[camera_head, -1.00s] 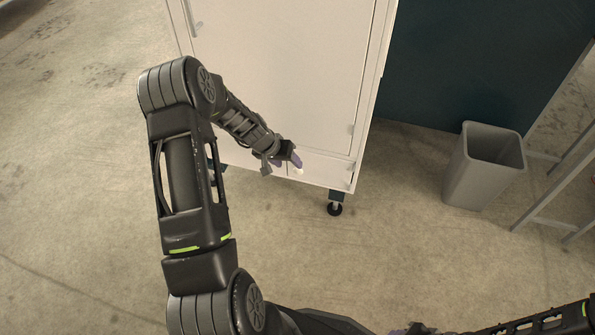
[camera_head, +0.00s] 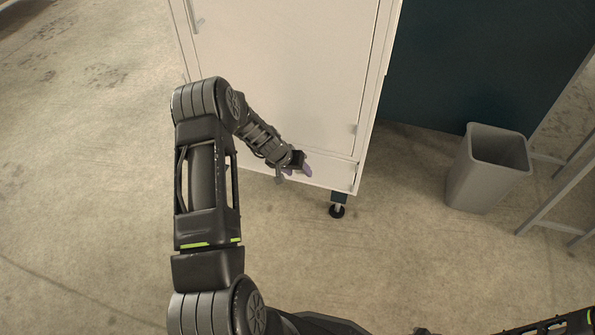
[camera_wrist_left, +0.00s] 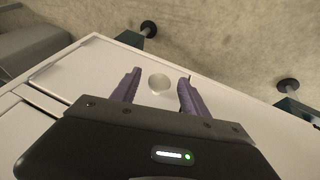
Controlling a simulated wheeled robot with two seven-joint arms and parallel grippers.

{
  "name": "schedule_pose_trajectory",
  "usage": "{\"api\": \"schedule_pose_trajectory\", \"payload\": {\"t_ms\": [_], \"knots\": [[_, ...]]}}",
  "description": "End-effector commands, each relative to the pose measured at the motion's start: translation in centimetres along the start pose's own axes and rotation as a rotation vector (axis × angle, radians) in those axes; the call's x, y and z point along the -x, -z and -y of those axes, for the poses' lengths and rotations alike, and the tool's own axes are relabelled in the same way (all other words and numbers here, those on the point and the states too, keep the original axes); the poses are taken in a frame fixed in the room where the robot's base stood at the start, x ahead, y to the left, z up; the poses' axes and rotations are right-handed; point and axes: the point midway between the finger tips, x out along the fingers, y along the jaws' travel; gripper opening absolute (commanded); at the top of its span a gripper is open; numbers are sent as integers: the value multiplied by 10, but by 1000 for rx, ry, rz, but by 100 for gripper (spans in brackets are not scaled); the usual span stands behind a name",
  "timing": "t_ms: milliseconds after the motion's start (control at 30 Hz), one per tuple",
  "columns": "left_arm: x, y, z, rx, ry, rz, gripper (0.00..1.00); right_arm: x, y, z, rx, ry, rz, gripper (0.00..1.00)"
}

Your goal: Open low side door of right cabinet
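The white cabinet (camera_head: 290,65) stands at the top middle of the head view. Its low side door (camera_head: 335,172) is the narrow panel along the bottom edge, partly behind my left gripper. My left gripper (camera_head: 301,172) is at this low panel. In the left wrist view, its two purple fingers (camera_wrist_left: 159,90) are open, one on each side of a round pale knob (camera_wrist_left: 159,84) on the panel (camera_wrist_left: 225,110). Gaps show between knob and fingers; I cannot tell any contact. Of my right gripper, only a dark sliver (camera_head: 424,331) shows at the bottom edge.
A grey bin (camera_head: 487,168) stands on the floor to the right, beside a metal frame (camera_head: 565,190). A dark panel (camera_head: 470,60) is behind it. The cabinet stands on dark feet (camera_head: 337,211). The concrete floor in front is clear.

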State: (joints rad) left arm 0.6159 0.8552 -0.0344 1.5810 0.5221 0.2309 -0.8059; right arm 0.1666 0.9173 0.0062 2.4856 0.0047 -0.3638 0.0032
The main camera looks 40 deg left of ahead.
Motion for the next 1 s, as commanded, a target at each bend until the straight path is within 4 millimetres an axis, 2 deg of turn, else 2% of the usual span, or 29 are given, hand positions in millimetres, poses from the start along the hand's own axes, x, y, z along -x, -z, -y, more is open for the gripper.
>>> {"api": "schedule_pose_trajectory", "payload": {"t_ms": [67,633,1000], "knots": [[0,0,0,0,0,0,47,0,0,0,0,0,0,36],[0,0,0,0,0,0,0,0,0,0,0,0,0,36],[0,0,0,0,0,0,0,0,0,0,0,0,0,36]]}}
